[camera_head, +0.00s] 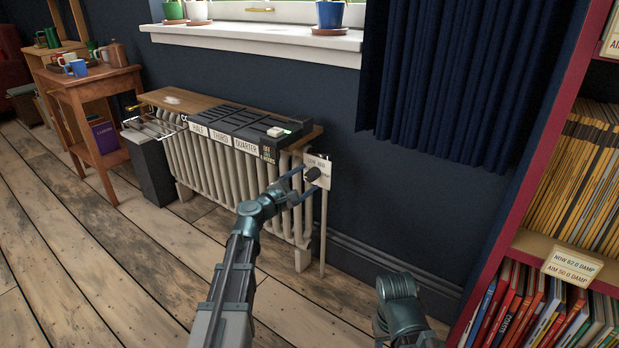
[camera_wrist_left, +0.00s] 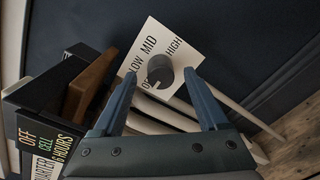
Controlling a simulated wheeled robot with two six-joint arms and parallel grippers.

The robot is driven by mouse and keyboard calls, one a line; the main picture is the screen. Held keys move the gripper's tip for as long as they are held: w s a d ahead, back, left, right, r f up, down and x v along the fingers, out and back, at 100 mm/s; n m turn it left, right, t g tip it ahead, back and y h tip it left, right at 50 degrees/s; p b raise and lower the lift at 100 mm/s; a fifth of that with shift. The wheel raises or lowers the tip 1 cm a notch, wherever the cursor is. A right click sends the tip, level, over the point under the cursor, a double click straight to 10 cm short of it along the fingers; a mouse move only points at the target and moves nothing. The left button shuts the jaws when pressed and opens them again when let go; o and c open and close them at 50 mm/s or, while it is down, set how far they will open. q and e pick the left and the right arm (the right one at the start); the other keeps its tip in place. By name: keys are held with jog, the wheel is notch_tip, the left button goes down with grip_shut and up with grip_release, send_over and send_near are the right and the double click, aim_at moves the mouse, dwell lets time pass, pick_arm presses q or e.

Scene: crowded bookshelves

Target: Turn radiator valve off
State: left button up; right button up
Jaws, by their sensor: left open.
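The radiator valve is a dark round knob (camera_head: 312,174) on a pale plate (camera_head: 318,163) at the right end of the white radiator (camera_head: 222,165). In the left wrist view the knob (camera_wrist_left: 161,78) sits on the plate (camera_wrist_left: 149,45), which reads LOW, MID and HIGH, with another label partly hidden by the knob. A small light mark shows on the knob's lower left; its exact setting is hard to tell. My left gripper (camera_head: 303,184) is open, its fingers to either side of the knob in the wrist view (camera_wrist_left: 160,82). Contact cannot be told.
A pipe (camera_head: 323,235) runs down below the plate. A bookcase (camera_head: 525,244) stands right, a side table (camera_head: 85,85) left. Floor in front is bare.

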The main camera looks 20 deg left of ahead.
pick_arm(q)
jog(key=v, duration=1.1)
jog(key=shift+s, duration=0.1)
jog(key=s+d+f+m+g+h+p, duration=0.1)
jog(key=s+d+f+m+g+p, duration=0.2)
jog(key=d+m, duration=0.45)
jog(key=s+d+m+g+h+p, duration=0.25)
jog(key=d+m+g+p, duration=0.2)
jog(key=d, duration=0.65)
jog(key=s+d+f+m+g+y+p, duration=0.2)
jog(key=s+m+g+y+p, duration=0.3)
jog(key=s, duration=0.3)
jog(key=s+d+f+m+g+y+p, duration=0.1)
jog(key=s+d+m+g+y+p, duration=0.25)
jog(key=s+m, duration=0.4)
notch_tip(320, 180, up, 39)
jog(key=s+a+m+y+p, duration=0.1)
jog(key=s+a+y+p, duration=0.1)
jog(key=p, duration=3.6)
jog(key=shift+g+y, duration=0.3)
